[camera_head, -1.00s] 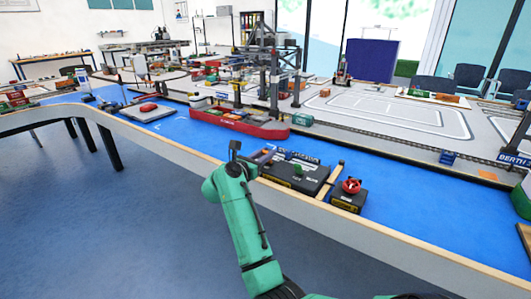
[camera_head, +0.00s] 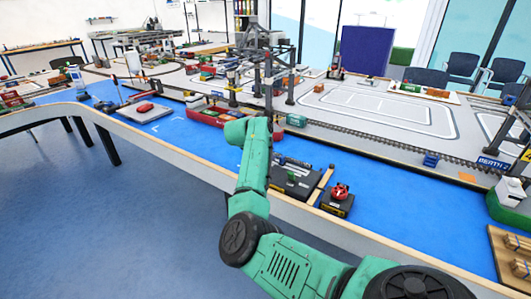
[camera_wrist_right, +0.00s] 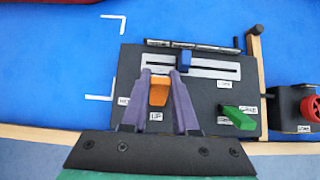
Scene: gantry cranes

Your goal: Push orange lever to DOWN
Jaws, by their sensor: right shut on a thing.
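The orange lever (camera_wrist_right: 158,92) stands on a dark control box (camera_wrist_right: 205,108) in the right wrist view, just above a label reading UP. My right gripper (camera_wrist_right: 160,77) has its two purple-grey fingers on either side of the lever and is shut on it. In the head view the dark control box (camera_head: 300,186) lies at the table's front edge. My green right arm reaches over its left part and hides the lever and the gripper there. My left gripper is not in view.
The box also carries a blue slider (camera_wrist_right: 184,61) and a green lever (camera_wrist_right: 238,118). A wooden bar (camera_wrist_right: 254,75) and a small box with a red knob (camera_wrist_right: 309,105) stand to the right. A red ship (camera_head: 212,115) and gantry crane (camera_head: 268,60) are behind.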

